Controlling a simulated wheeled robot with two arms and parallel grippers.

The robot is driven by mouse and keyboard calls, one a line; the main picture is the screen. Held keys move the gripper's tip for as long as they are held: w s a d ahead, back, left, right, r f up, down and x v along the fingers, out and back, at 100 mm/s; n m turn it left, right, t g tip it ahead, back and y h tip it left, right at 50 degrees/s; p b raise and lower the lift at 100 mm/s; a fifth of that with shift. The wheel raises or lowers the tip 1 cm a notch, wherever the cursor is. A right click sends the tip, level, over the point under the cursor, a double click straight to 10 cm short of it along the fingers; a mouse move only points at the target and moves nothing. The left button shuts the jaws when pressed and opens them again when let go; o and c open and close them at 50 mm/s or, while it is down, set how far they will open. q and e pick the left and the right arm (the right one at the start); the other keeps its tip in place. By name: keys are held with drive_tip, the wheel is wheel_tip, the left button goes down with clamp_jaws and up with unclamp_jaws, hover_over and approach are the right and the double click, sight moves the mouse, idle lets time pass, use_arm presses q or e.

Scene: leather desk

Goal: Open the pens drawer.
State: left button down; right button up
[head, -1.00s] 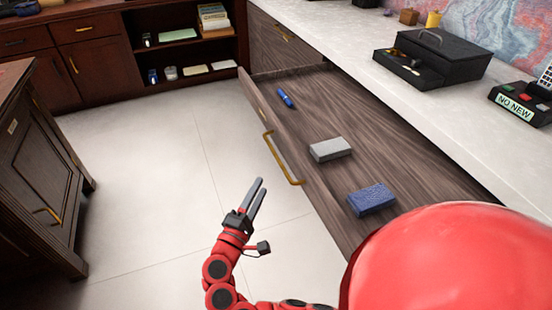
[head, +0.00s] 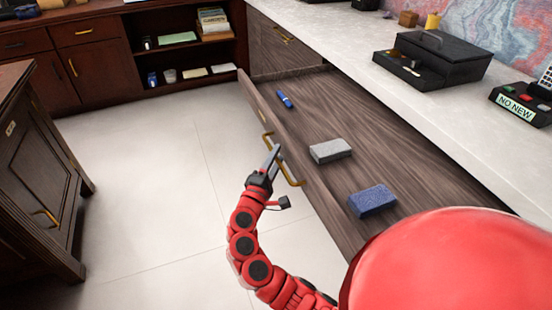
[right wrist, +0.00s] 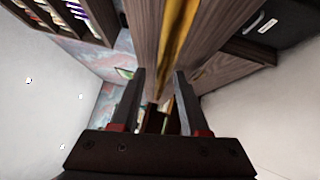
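A wide wood drawer (head: 300,115) stands pulled out from under the white counter. In it lie a blue pen-like marker (head: 284,99), a grey block (head: 331,151) and a blue block (head: 373,200). Its front carries a gold bar handle (head: 290,177). My right gripper (head: 274,155) is at the handle, outside the drawer front. In the right wrist view the two fingers (right wrist: 159,88) are apart, with the gold handle (right wrist: 183,45) ahead, in line with the gap. I cannot tell whether they touch it. My left gripper is not in view.
Another closed drawer (head: 285,55) is farther along the same cabinet. A dark wooden cabinet (head: 40,170) stands at the left, and shelves (head: 185,55) are at the back. A black box (head: 445,55) stands on the counter. The pale floor (head: 150,160) between is clear.

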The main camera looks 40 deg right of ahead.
clamp_jaws()
idle(1.3)
